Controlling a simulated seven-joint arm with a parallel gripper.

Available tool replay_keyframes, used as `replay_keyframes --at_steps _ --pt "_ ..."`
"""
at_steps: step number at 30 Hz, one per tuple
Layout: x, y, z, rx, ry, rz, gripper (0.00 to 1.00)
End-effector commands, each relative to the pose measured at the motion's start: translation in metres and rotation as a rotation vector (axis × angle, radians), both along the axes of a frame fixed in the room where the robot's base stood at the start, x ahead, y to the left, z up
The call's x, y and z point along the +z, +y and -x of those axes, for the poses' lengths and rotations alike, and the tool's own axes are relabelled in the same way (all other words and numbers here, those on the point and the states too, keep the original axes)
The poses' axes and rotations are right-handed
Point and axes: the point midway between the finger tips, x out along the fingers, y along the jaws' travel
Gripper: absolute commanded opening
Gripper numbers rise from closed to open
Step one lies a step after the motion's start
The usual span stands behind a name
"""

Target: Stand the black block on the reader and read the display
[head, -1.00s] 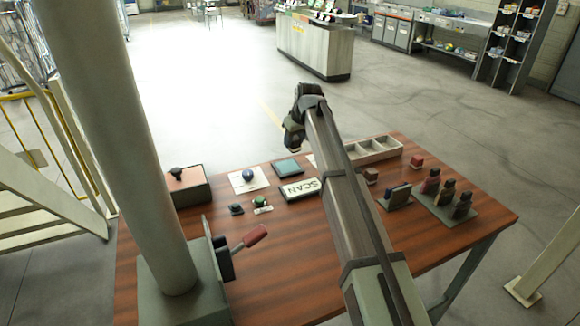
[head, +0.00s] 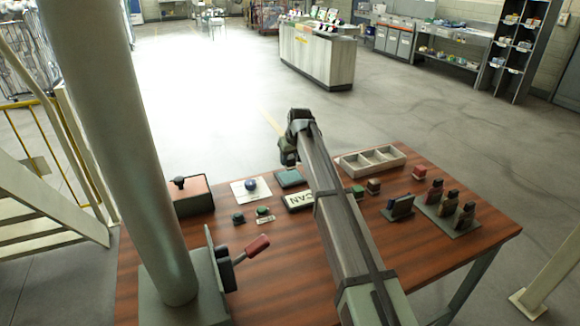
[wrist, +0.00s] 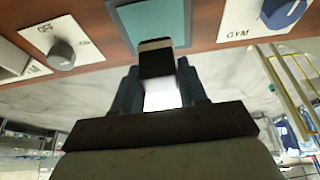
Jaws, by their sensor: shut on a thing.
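My gripper (wrist: 158,72) is shut on the black block (wrist: 156,62), which has a pale band near its far end. In the wrist view the block stands out against a teal square pad (wrist: 172,22) in a dark frame, apparently the reader. In the head view the pad (head: 289,178) lies behind a SCAN plate (head: 300,201), and my gripper (head: 288,158) is at its far side. I cannot tell whether block and pad touch. A small dark upright panel (head: 399,208) stands on the table's right; it may be the display, and I can read nothing on it.
A blue knob on a white GYM card (head: 247,189) is left of the pad. In the wrist view an OFF dial (wrist: 61,53) is on the other side. A divided tray (head: 345,164), small blocks (head: 374,186) and a rack of dark pieces (head: 462,227) are at right. A red-handled lever (head: 257,245) is in front.

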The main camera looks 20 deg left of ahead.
Motion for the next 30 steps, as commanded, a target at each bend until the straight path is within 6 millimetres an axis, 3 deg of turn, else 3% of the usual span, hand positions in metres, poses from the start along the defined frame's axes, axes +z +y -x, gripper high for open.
replay_keyframes --at_steps 9,23,24,30 --pt "-0.034 0.000 0.000 0.000 0.001 0.001 0.12" --pt "-0.038 0.000 0.000 0.000 0.000 0.000 0.12" --pt "-0.038 0.000 0.000 0.001 0.000 0.000 0.46" --pt "-0.038 0.000 0.000 0.000 0.000 0.000 0.65"
